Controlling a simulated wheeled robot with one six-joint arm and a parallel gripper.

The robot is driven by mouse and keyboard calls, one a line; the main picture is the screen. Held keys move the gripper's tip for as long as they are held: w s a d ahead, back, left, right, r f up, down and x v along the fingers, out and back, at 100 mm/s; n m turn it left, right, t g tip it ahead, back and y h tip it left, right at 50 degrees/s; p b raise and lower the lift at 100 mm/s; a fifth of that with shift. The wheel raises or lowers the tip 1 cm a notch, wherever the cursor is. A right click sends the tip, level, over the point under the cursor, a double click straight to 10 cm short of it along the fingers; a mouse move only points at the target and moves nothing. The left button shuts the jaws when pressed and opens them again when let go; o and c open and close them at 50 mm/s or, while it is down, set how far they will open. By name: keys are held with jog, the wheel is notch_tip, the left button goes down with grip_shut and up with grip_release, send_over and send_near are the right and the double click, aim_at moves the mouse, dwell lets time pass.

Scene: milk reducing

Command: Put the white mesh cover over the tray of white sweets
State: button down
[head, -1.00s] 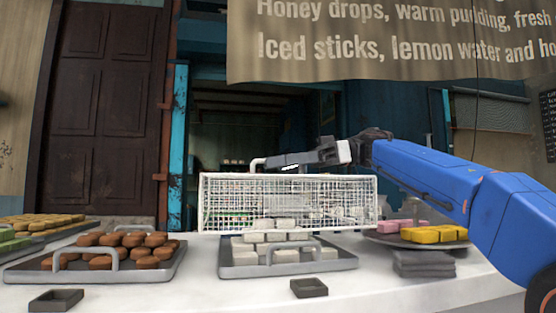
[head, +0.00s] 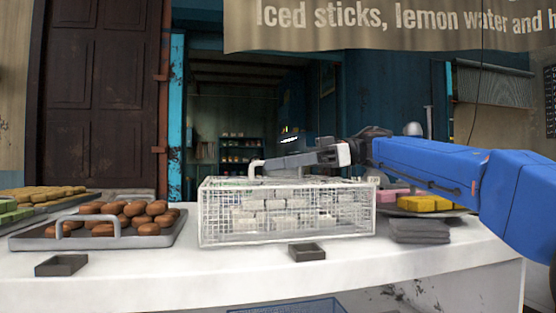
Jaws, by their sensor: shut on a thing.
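The white mesh cover (head: 218,212) is a box of white wire grid in the middle of the counter. It now surrounds the white sweets (head: 285,215), which show through its mesh in stacked rows. The sweets' grey tray is hard to make out behind the mesh. The cover's lower edge looks at or very near the counter top; I cannot tell whether it touches. My gripper (head: 262,167) is shut on the cover's handle, at the left of the cover's top. The blue arm reaches in from the right.
A tray of brown sweets (head: 125,228) stands left of the cover. Yellow sweets (head: 425,203) and a stack of grey cloths (head: 418,231) lie to the right.

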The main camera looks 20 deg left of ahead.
jog(key=shift+f, duration=0.2)
dwell(0.7)
jog(key=c, duration=1.8)
grip_release()
jog(key=shift+o, duration=0.2)
jog(key=v, duration=1.7)
jog(key=shift+d, duration=0.2)
jog(key=shift+w, duration=0.1)
